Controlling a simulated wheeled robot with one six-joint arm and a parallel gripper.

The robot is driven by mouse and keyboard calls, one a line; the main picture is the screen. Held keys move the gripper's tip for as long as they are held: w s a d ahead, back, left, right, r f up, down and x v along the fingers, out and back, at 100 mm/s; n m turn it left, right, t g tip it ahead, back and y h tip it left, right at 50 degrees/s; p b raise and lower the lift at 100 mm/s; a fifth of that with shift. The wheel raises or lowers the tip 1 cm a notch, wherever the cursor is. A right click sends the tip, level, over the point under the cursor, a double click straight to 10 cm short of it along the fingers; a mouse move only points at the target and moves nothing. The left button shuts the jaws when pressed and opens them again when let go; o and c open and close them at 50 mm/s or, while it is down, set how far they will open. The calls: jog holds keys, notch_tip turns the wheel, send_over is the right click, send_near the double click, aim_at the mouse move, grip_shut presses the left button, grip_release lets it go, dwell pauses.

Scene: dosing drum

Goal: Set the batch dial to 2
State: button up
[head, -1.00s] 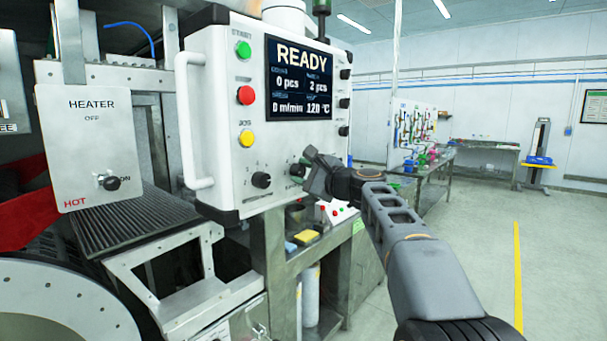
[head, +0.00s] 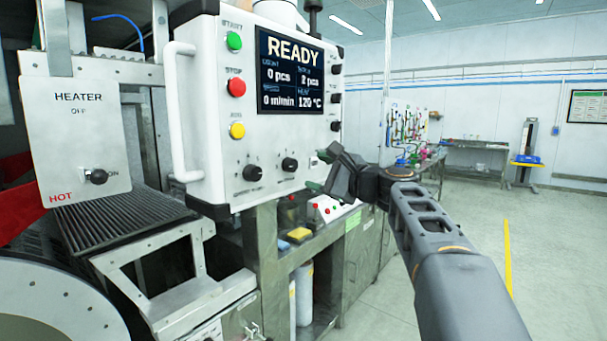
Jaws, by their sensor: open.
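The white control panel (head: 215,130) carries two black dials low on its face, a left dial (head: 253,173) and a right dial (head: 289,164). Their labels are too small to read, so I cannot tell which is the batch dial. The panel screen (head: 290,75) reads READY, 0 pcs, 2 pcs, 0 ml/min and 120 °C. My gripper (head: 319,171) is open and empty, just right of the right dial and apart from it. Both dials are in clear view.
Green (head: 234,41), red (head: 236,87) and yellow (head: 237,130) buttons run down the panel beside a white handle (head: 180,110). A heater plate (head: 78,140) marked HOT is at left. A steel bench (head: 355,240) stands below.

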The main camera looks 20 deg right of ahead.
jog(key=shift+b+v, duration=0.35)
jog(key=shift+v, duration=2.65)
jog(key=s+a+f+n+g+h+p, duration=0.1)
jog(key=s+f+n+g+h, duration=0.2)
jog(key=f, duration=0.8)
jog(key=s+f+n+g+h+p, duration=0.1)
jog(key=s+f+n+g+h, duration=0.2)
jog(key=f, duration=0.7)
jog(key=s+a+f+n+g+h+p, duration=0.2)
jog(key=s+a+f+n+g, duration=0.1)
jog(key=s+n, duration=0.3)
jog(key=s+a+f+n+g+h+p, duration=0.2)
jog(key=s+a+f+n+p, duration=0.1)
jog(key=s+f+n, duration=0.2)
jog(key=shift+s+a+f+n+g+p, duration=0.25)
jog(key=shift+s+a+n+g+p, duration=0.2)
jog(key=shift+s, duration=0.85)
jog(key=shift+d, duration=0.1)
jog(key=shift+c, duration=0.2)
